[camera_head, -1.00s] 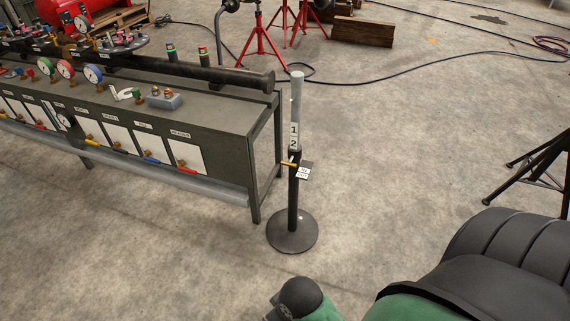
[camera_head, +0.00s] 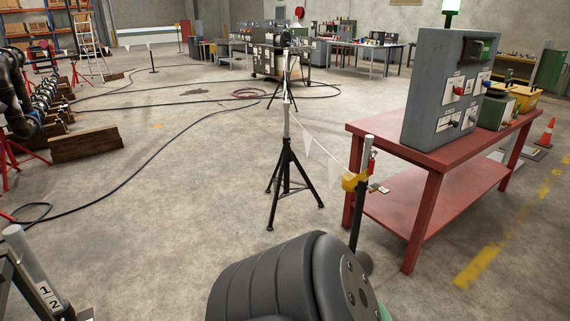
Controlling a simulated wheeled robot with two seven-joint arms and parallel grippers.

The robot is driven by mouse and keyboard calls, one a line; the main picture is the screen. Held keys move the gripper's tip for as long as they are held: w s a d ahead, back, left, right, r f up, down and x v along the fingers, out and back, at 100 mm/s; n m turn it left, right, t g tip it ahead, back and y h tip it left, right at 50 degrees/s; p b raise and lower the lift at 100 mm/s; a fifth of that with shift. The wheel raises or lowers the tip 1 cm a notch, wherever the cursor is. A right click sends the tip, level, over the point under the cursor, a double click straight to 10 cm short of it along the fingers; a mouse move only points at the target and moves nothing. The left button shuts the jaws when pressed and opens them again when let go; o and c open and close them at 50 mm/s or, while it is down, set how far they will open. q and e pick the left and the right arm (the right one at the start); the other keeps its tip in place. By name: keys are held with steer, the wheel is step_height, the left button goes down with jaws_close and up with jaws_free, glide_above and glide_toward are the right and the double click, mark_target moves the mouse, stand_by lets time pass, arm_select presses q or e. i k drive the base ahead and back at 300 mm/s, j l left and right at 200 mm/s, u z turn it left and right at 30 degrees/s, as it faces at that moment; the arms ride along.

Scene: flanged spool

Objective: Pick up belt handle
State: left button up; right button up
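A small yellow piece (camera_head: 350,182) is on a dark post (camera_head: 357,222) beside the red table; it may be the belt handle, but I cannot be sure. A line of white pennants (camera_head: 316,150) runs from near it toward a black tripod stand (camera_head: 287,185). A small pale tag (camera_head: 379,188) sticks out to the right of the post. Another post (camera_head: 32,268), grey and marked 1 and 2, is cut off at the lower left. Neither gripper is in view.
A red table (camera_head: 410,163) stands on the right, with a grey control box (camera_head: 447,90) on it. A black hose (camera_head: 140,170) crosses the floor on the left, near wooden beams (camera_head: 86,143). Open concrete floor lies left of the tripod.

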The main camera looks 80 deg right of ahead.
mark_target(372, 162)
steer(key=z, duration=3.3)
steer(key=i+l+u, duration=0.1)
steer(key=u, duration=0.35)
steer(key=i+l+u, duration=0.15)
steer(key=u, duration=0.3)
steer(key=i+l+u, duration=0.15)
steer(key=l, duration=0.25)
steer(key=i+l+u, duration=0.15)
steer(key=l, duration=0.3)
steer(key=i+l+u, duration=0.15)
steer(key=l, duration=0.3)
steer(key=i+l+u, duration=0.15)
steer(key=l, duration=0.35)
steer(key=i+l+u, duration=0.2)
steer(key=l, duration=0.25)
steer(key=k, duration=0.1)
